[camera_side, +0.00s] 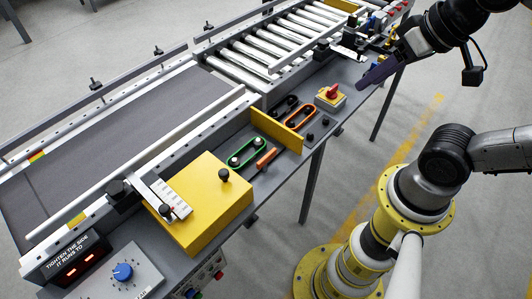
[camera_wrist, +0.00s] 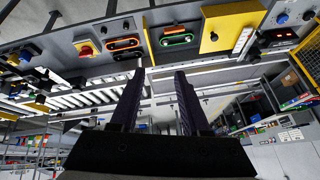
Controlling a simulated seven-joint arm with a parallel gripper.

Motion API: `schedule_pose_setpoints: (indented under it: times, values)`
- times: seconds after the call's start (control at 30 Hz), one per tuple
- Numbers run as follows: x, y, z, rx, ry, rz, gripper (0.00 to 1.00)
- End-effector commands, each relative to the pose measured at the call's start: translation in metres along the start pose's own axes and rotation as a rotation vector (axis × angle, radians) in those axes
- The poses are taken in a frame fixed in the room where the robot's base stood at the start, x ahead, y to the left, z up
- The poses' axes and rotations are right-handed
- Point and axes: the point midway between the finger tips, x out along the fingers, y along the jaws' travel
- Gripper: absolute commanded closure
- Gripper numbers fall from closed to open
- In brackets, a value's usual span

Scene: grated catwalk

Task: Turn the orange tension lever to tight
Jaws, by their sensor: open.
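A short orange bar that looks like the tension lever (camera_side: 266,158) lies on the grey side shelf, beside a green belt loop (camera_side: 240,152) around two pulleys. In the wrist view the orange lever (camera_wrist: 175,29) shows small near the top edge, next to the green loop (camera_wrist: 177,38). I cannot read any tight or loose marking by it. My gripper (camera_side: 368,82) is open and empty, up and to the right of the lever in the side view, well apart from it. Its two dark fingers (camera_wrist: 159,72) stand apart in the wrist view.
A yellow upright plate (camera_side: 276,131) stands between the lever and an orange loop (camera_side: 300,117). A red knob on a yellow box (camera_side: 331,92) lies further right. A yellow cover (camera_side: 205,203) stands left. A sign (camera_side: 75,260) reads "TIGHTEN THE SIDE IT RUNS TO".

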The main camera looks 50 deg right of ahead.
Motion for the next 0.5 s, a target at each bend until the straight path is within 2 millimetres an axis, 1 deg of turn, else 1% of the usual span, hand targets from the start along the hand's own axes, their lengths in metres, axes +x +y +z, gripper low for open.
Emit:
schedule_pose_setpoints:
  times: [0.07,0.13,0.17,0.27,0.3,0.37,0.4,0.47,0.5]
  values:
    - [0.002,-0.013,-0.019,0.166,-0.022,-0.033,0.55]
    - [0.010,-0.026,-0.038,0.339,-0.068,-0.055,0.55]
    - [0.016,-0.031,-0.046,0.412,-0.092,-0.060,0.55]
    - [0.044,-0.045,-0.073,0.658,-0.186,-0.061,0.55]
    - [0.060,-0.050,-0.083,0.759,-0.230,-0.053,0.55]
    - [0.088,-0.055,-0.096,0.909,-0.298,-0.033,0.55]
    - [0.108,-0.058,-0.102,1.003,-0.343,-0.014,0.55]
    - [0.140,-0.058,-0.108,1.128,-0.406,0.020,0.55]
    - [0.161,-0.058,-0.109,1.198,-0.446,0.045,0.55]
